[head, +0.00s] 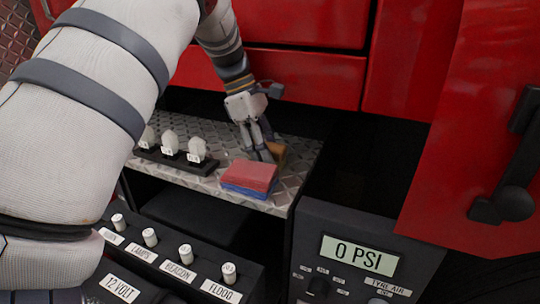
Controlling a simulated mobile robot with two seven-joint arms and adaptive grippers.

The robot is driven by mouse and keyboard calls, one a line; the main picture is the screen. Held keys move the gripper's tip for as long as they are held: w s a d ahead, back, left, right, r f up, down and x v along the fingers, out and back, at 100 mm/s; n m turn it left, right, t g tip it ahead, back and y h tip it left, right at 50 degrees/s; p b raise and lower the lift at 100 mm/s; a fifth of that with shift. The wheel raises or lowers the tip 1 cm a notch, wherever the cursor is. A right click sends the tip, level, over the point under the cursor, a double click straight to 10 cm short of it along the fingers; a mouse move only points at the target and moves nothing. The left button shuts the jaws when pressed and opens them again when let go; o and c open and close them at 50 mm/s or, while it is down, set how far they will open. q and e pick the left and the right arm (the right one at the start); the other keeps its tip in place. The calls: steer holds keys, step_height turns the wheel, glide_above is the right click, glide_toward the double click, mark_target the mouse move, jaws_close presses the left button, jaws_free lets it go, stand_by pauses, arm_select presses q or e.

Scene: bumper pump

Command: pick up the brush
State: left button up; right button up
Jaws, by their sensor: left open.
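A small brown object, which looks like the brush (280,154), lies on the diamond-plate shelf (302,170), close to its back right part. My left gripper (262,153) reaches down from above, with its fingers open at the left side of the brush. The fingers partly cover the brush, and I cannot tell whether they touch it. My right gripper is not in view.
A red and blue folded cloth or sponge (250,175) lies just in front of the gripper. Several white-handled switches (170,143) stand to the left on the shelf. A control panel with knobs (150,238) and a 0 PSI display (360,255) are in front. Red panels rise behind.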

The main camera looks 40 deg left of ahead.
arm_select(q)
steer(key=shift+c, duration=0.5)
steer(key=c, duration=0.9)
steer(key=shift+o, duration=0.2)
